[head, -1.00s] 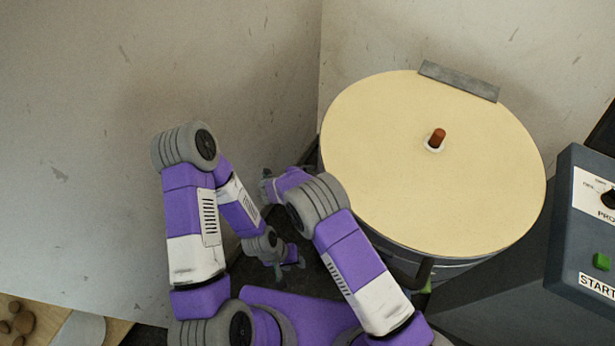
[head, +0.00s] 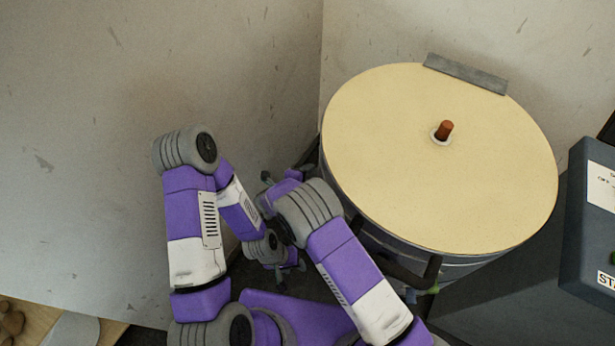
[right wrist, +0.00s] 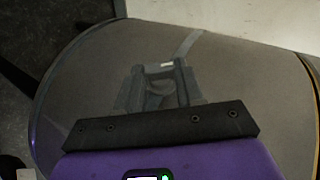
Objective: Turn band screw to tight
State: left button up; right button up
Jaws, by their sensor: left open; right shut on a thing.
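The round drum with a cream lid (head: 440,190) stands right of my arms in the head view. My right gripper (head: 283,174) is beside the drum's left side, partly hidden behind my arm. In the right wrist view its fingers (right wrist: 158,92) are shut on a small dark part against a broad grey-brown surface. That part is too dim to identify, and I cannot make out the band screw. My left gripper (head: 292,270) is open and low, below the right one and apart from the drum.
An orange-brown peg (head: 445,130) stands in a white ring on the lid, and a grey bar (head: 465,73) lies at its back edge. A black bracket (head: 432,272) is at the drum's front. A dark control box (head: 590,220) stands at right. Walls close in behind and left.

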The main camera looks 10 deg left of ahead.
jog(key=shift+r, duration=0.15)
jog(key=o, duration=1)
notch_tip(320, 180, up, 10)
jog(key=p, duration=0.3)
